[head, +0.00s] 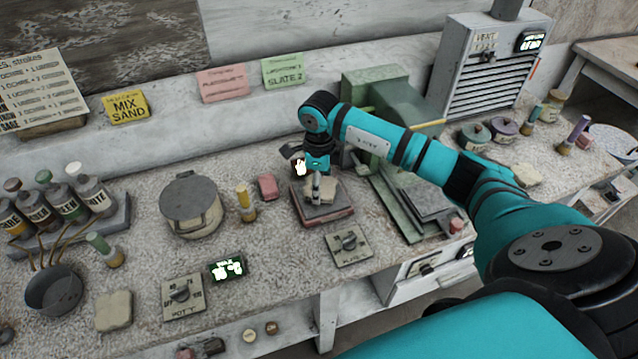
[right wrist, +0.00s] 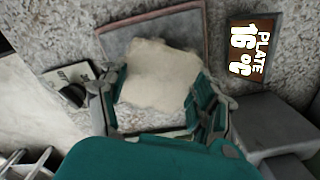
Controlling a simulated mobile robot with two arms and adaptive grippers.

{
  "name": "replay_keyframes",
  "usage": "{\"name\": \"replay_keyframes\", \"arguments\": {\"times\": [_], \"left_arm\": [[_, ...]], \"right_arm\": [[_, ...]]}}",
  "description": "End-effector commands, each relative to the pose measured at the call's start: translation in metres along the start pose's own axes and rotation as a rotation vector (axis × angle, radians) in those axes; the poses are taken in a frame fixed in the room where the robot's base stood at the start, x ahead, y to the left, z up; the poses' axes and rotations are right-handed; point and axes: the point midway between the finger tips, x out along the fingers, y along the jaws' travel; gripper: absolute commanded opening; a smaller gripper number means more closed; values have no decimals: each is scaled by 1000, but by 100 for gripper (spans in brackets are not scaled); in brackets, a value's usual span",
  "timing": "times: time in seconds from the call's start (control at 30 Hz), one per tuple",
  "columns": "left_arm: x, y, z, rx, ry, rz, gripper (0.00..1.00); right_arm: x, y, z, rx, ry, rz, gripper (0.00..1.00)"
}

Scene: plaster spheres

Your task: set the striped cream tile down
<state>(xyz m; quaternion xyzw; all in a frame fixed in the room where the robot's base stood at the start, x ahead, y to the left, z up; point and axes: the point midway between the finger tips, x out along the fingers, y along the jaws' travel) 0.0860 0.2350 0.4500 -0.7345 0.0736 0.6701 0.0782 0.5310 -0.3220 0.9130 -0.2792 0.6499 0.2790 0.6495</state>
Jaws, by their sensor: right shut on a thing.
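My right gripper (head: 318,181) is shut on a cream tile (head: 328,190). It points down over the square plate (head: 315,212) with the reddish-brown edge. In the right wrist view the cream tile (right wrist: 160,75) sits between the fingers of my right gripper (right wrist: 162,108), with the plate's reddish rim (right wrist: 150,30) behind it. The tile has an uneven outline, and I cannot make out stripes on it. I cannot tell whether its underside touches the plate. My left gripper is not in view.
A plate display (right wrist: 252,50) reads 16 °C. A pink block (head: 267,187) and yellow-topped bottle (head: 245,204) stand left of the plate; a knob panel (head: 348,244) lies in front. A green machine (head: 376,95) stands behind. Another cream tile (head: 114,311) lies at front left.

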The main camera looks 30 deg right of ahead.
Motion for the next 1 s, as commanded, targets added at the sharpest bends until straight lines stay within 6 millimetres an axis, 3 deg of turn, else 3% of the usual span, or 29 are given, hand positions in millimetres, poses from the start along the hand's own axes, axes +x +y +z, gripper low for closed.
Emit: {"name": "replay_keyframes", "arguments": {"times": [1.0], "left_arm": [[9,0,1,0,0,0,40]], "right_arm": [[10,0,0,0,-1,-1,24]]}}
